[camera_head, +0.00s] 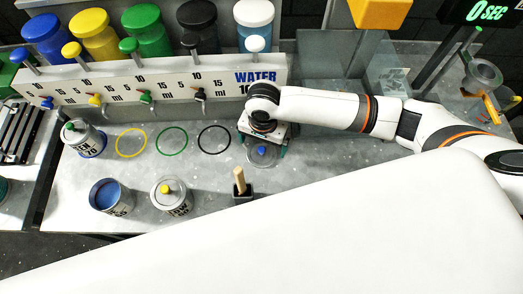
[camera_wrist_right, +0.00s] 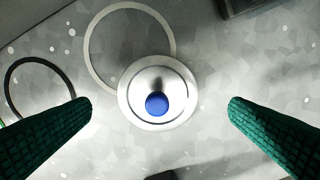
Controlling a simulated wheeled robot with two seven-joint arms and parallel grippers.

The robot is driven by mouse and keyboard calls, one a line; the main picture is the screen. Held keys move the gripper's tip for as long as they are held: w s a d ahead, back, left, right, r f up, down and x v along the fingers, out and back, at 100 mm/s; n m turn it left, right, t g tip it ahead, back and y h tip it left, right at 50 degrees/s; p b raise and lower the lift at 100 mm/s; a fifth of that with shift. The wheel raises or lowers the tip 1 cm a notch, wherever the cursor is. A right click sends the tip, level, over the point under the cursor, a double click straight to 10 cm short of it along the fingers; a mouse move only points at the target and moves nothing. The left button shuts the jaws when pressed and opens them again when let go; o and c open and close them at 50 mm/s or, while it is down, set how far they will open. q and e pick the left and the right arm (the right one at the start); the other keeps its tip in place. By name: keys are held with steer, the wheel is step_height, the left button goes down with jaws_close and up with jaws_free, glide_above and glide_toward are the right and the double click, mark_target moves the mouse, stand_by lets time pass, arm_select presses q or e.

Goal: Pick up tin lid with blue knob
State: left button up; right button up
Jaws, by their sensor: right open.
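The tin lid with the blue knob (camera_head: 262,152) lies on the grey worktop, in front of the dispenser's WATER end. In the right wrist view the lid (camera_wrist_right: 158,92) is a round silver disc with its blue knob near the middle of the picture. It partly overlaps a pale ring marked on the worktop. My right gripper (camera_head: 265,145) is above the lid. Its two green fingers (camera_wrist_right: 160,112) are spread wide, one on each side of the lid, and hold nothing. My left gripper is not seen.
The worktop carries an open tin with blue contents (camera_head: 110,197), a lidded tin with a yellow knob (camera_head: 172,194), a tin with a green knob (camera_head: 84,138) and a wooden-handled tool (camera_head: 240,184). The paint dispenser (camera_head: 150,84) stands behind. Yellow, green and black rings mark bare worktop.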

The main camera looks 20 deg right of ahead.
mark_target(262, 149)
step_height(262, 149, down, 4)
steer(key=shift+a+r, duration=0.15)
steer(key=c, duration=0.9)
steer(key=shift+c, duration=0.2)
steer(key=shift+r, duration=0.1)
